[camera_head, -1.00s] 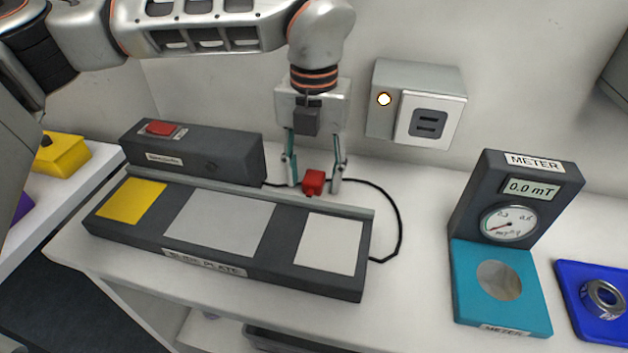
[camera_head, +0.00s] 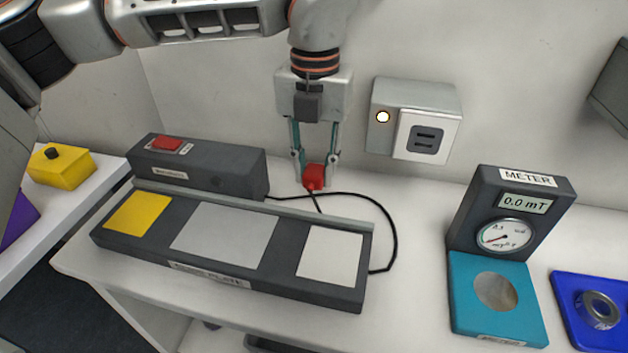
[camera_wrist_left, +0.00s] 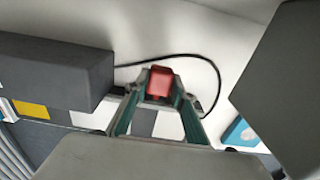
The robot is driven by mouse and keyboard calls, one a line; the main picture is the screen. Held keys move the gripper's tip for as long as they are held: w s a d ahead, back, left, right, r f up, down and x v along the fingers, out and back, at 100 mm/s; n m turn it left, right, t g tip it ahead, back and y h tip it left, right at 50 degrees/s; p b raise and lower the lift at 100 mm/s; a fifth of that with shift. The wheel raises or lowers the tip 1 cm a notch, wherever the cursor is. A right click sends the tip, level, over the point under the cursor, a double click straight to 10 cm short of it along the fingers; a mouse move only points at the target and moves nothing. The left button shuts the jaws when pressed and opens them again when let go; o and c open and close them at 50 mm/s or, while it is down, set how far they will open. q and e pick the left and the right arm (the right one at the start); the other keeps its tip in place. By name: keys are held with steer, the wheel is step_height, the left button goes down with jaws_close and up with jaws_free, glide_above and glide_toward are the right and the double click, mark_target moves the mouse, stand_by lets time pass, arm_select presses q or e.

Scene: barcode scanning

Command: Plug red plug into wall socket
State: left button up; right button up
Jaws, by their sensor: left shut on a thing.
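The red plug (camera_head: 314,177) is held between the fingertips of my left gripper (camera_head: 315,172), which points down behind the slide plate. It also shows between the fingers in the left wrist view (camera_wrist_left: 160,83). A black cable (camera_head: 388,232) runs from the plug area around to the slide plate. The wall socket (camera_head: 428,137) is on a grey box on the back wall, to the right of and higher than the plug. It has two dark slots and a lit round lamp to its left. The plug is apart from the socket. My right gripper is not in view.
The dark slide plate unit (camera_head: 290,285) with yellow, grey and white pads lies in front of the gripper. A meter (camera_head: 500,240) with a teal base stands at right, beside a blue tray (camera_head: 572,285) holding a metal ring.

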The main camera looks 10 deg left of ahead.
arm_select(q)
steer(key=shift+s+r, duration=0.2)
steer(key=shift+r, duration=0.4)
steer(key=shift+s+r, duration=0.2)
steer(key=shift+r, duration=0.4)
steer(key=s+p, duration=0.1)
steer(key=s, duration=1.8)
steer(key=shift+f, duration=0.15)
steer(key=shift+w+d, duration=0.1)
